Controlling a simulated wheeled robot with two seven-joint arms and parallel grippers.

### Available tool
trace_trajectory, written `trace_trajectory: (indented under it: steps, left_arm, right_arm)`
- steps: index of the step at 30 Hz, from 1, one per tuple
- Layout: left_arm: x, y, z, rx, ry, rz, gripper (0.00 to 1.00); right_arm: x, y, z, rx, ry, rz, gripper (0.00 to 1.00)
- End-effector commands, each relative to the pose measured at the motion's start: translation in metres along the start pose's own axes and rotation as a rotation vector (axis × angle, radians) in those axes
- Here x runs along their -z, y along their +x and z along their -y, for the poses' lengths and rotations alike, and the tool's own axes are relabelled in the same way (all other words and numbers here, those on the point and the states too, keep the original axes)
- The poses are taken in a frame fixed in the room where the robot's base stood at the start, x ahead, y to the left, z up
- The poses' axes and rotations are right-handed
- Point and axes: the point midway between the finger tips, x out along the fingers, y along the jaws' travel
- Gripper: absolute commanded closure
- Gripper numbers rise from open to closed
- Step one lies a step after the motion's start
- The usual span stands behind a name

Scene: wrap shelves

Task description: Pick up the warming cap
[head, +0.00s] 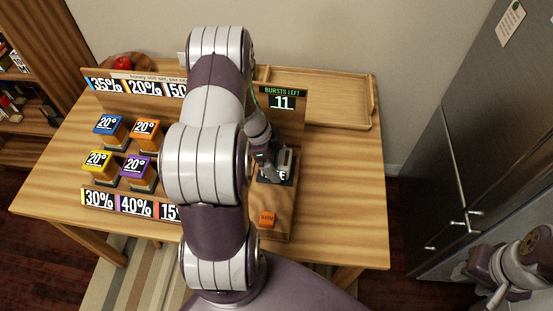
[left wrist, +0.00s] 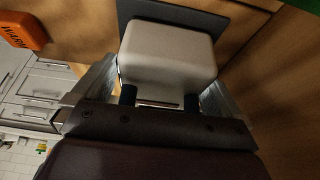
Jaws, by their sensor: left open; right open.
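A pale, rounded block (left wrist: 168,55) fills the space between the fingers of my left gripper (left wrist: 160,95) in the left wrist view. The fingers are open on either side of it; whether they touch it I cannot tell. It stands by a dark plate (left wrist: 215,25). In the head view my left gripper (head: 270,152) is over the dark, lettered plate (head: 277,179), partly hiding it. An orange block marked WARM (head: 267,218) sits nearer the front of the same board; it also shows in the left wrist view (left wrist: 22,30). Neither is labelled as a cap. My right gripper (head: 497,290) is open and empty at the lower right.
Blue (head: 108,124), orange (head: 146,128), yellow (head: 98,158) and purple (head: 137,167) blocks marked 20° stand at the left. A sign reads BURSTS LEFT 11 (head: 281,98). An empty wooden tray (head: 372,100) lies at the back right. The table's right side is clear.

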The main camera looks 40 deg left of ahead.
Motion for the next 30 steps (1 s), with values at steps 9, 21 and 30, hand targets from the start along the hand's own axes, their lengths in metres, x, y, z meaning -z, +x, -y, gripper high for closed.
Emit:
trace_trajectory:
  steps: [9, 21, 30]
  left_arm:
    - [0.000, 0.000, 0.001, 0.001, 0.000, 0.000, 0.46]
    - [0.003, -0.008, 0.002, 0.005, 0.003, 0.001, 0.57]
    - [0.023, -0.046, -0.019, 0.004, 0.002, 0.001, 0.57]
  right_arm:
    - [0.000, 0.001, 0.000, 0.000, 0.000, 0.000, 0.57]
    - [0.000, 0.002, 0.000, 0.000, 0.000, 0.000, 0.57]
    - [-0.002, 0.014, 0.000, 0.000, 0.000, 0.000, 0.57]
